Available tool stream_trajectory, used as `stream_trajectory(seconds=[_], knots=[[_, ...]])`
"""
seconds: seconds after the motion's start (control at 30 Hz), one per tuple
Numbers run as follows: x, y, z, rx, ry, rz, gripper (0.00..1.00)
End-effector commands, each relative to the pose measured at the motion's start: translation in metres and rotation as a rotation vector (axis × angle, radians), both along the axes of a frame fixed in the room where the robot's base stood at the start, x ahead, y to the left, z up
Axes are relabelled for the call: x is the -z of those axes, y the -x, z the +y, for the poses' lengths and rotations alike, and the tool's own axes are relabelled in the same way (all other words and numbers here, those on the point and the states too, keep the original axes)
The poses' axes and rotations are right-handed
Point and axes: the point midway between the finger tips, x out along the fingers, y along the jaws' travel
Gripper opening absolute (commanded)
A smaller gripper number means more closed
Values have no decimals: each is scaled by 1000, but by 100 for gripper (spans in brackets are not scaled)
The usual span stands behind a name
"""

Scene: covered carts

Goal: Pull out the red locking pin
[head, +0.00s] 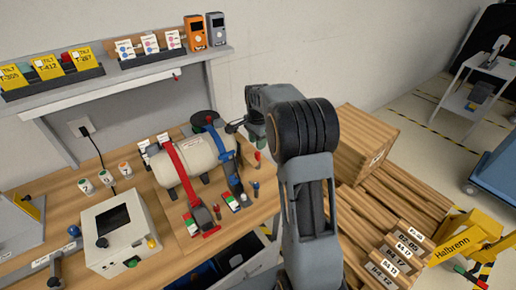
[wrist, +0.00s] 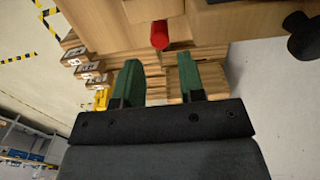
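In the wrist view a red cylindrical knob (wrist: 160,35), which looks like the locking pin's head, lies against pale wood. My gripper (wrist: 158,64) is open, its two green fingers apart with nothing between them. The red knob appears just beyond the fingertips, roughly in line with the gap. In the head view a small red-topped pin (head: 257,155) stands at the right of the bench, beside the blue-strapped end of a cream cylinder (head: 196,158). My arm reaches over the bench's right side there; the fingers are partly hidden by it.
Red (head: 184,172) and blue (head: 224,158) straps cross the cylinder. A white control box (head: 120,236) sits at left. Stacked timber (head: 400,200) and a wooden box (head: 365,145) lie right of the bench.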

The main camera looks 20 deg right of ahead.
Motion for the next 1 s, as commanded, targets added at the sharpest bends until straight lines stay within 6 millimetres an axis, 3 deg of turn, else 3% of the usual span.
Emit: stream_trajectory(seconds=[0.3, 0.77, 1.0], knots=[[36, 0, 0, -1, 0, 1, 36], [45, 0, 0, -2, 0, 0, 36], [45, 0, 0, -2, 0, 0, 16]])
